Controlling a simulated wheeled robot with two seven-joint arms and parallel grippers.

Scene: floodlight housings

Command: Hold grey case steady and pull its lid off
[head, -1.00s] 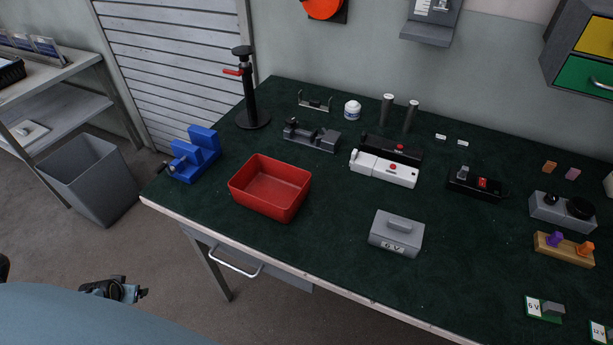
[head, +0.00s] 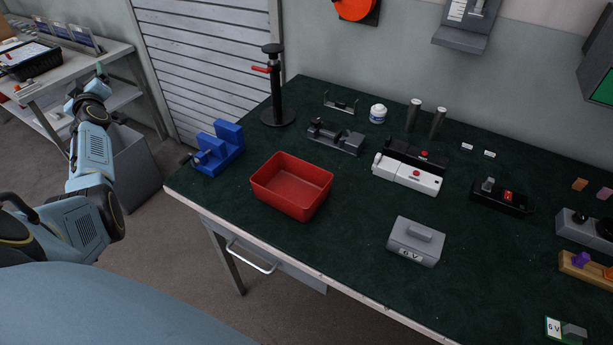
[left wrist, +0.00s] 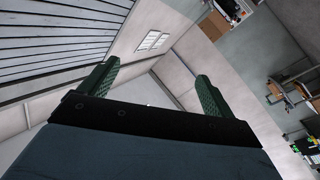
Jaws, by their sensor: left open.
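The grey case (head: 414,250) sits on the green bench top near its front edge, right of the red bin. My right gripper is not in view.
A red bin (head: 291,188) and a blue vise-like fixture (head: 220,150) stand left of the case. The bench around the case is clear.

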